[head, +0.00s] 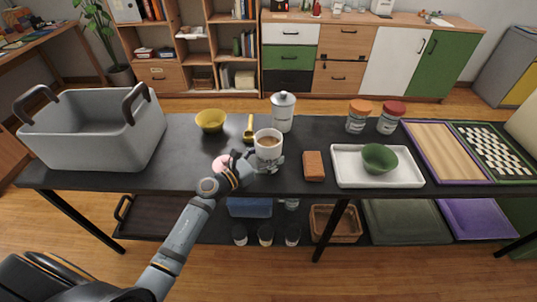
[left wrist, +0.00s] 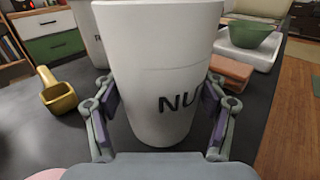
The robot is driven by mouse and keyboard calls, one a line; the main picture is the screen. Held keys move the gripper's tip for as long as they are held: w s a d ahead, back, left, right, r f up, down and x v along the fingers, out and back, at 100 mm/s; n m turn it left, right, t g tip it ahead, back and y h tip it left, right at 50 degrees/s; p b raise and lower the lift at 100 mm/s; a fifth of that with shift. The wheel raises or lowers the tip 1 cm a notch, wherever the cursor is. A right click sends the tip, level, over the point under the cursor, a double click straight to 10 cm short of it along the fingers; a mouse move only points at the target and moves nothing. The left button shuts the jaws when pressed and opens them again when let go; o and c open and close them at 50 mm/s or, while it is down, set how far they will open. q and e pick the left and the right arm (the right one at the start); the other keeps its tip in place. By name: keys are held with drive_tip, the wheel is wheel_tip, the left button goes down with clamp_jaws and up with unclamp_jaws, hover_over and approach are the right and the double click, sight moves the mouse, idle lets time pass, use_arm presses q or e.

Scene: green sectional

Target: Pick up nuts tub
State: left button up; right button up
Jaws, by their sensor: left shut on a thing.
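The nuts tub (head: 268,137) is a white, open-topped tub with brown contents, at the middle of the dark table in the head view. In the left wrist view the tub (left wrist: 155,65) fills the centre, upright, with the letters "NU" showing on its side. My left gripper (head: 264,163) has one finger on each side of the tub and is shut on it. I cannot tell whether the tub's base touches the table. My right gripper is not in view.
A white lidded canister (head: 283,113) stands close behind the tub. A yellow scoop (head: 248,130) and yellow bowl (head: 210,121) are to the left, with a pink item (head: 221,163) near the gripper. A brown block (head: 314,166) and white tray (head: 347,178) are to the right.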

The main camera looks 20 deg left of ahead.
sight(278, 140)
use_arm(q)
drive_tip(key=shift+r, duration=0.55)
drive_tip(key=r+p, duration=0.2)
drive_tip(key=r, duration=0.1)
drive_tip(key=shift+s+d, duration=0.1)
drive_tip(key=shift+s, duration=0.1)
drive_tip(key=s+r, duration=0.1)
drive_tip(key=s+d+r+p, duration=0.1)
drive_tip(key=r, duration=0.1)
drive_tip(key=s+d+r+p, duration=0.1)
drive_tip(key=shift+r, duration=0.3)
drive_tip(key=s+d+r+p, duration=0.1)
drive_tip(key=s+d+r, duration=0.3)
drive_tip(key=s, duration=0.4)
drive_tip(key=shift+s+d+r, duration=0.15)
drive_tip(key=shift+s+d, duration=0.05)
drive_tip(key=shift+d, duration=0.4)
